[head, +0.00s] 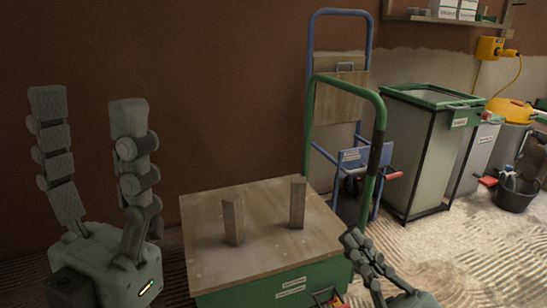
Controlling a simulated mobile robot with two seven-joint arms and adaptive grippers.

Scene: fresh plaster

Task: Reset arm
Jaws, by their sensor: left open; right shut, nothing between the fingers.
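My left gripper (92,105) is raised at the left of the head view. Its two jointed fingers point up and stand wide apart, with nothing between them. My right gripper (352,240) is low at the bottom, by the right front corner of the wooden-topped green box. Its fingers lie close together, pointing up and left, and hold nothing. Neither gripper appears to touch anything on the box, though the right one overlaps its corner in the picture.
Two upright wooden blocks (232,220) (298,203) stand on the wooden top (262,258). Behind it are a green-handled trolley (309,130) and a blue hand truck (310,60). A green-rimmed bin (408,150) and a dark bucket (516,194) stand right. Ridged floor (440,255) lies open at front right.

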